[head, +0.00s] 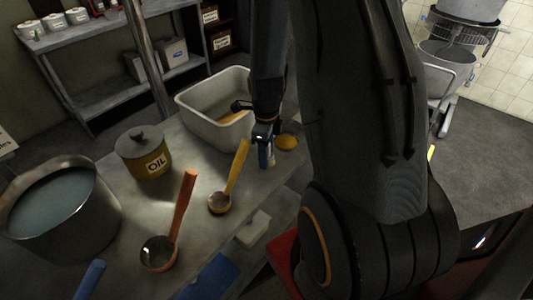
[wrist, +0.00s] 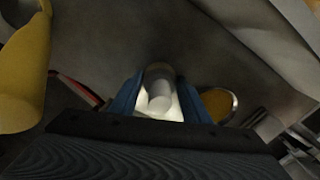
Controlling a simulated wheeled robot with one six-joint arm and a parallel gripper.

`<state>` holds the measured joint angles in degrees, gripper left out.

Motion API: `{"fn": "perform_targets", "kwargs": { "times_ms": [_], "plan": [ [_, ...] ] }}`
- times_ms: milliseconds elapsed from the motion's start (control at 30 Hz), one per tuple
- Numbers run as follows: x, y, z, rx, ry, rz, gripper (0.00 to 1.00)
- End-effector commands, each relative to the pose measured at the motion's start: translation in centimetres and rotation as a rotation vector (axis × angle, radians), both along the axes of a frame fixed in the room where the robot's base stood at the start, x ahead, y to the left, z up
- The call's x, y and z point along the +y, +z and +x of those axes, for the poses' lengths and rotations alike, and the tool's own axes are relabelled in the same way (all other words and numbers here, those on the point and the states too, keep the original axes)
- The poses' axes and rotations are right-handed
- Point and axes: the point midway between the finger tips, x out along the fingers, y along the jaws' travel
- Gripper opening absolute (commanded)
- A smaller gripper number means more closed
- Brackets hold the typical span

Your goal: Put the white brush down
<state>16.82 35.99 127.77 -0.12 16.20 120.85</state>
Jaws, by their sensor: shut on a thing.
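In the head view the brush is mostly hidden by the fingers. I cannot tell whether it touches the table (head: 120,205).
A yellow ladle (head: 236,168) and an orange ladle (head: 183,210) lie left of my gripper. An orange-filled bowl (head: 287,142) is close right. An oil pot (head: 146,152), a large pot (head: 62,208) and the grey tub (head: 205,125) stand around. Bare tabletop shows between them.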

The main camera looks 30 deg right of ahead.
Motion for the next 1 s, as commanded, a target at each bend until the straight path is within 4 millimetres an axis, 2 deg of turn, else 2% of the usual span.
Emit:
{"fn": "perform_targets", "kwargs": {
  "times_ms": [133,167,267,667,867,1000],
  "plan": [
    [0.0,-0.3,0.0,0.000,0.000,0.000,0.22],
    [0.0,-0.3,0.0,0.000,0.000,0.000,0.44],
    [0.0,-0.2,0.0,0.000,0.000,0.000,0.61],
    [0.0,0.3,0.0,-0.001,0.000,-0.001,0.62],
    [0.0,2.3,0.1,-0.004,0.000,-0.001,0.62],
    [0.0,4.5,0.1,-0.004,0.000,-0.001,0.62]
  ]
}}
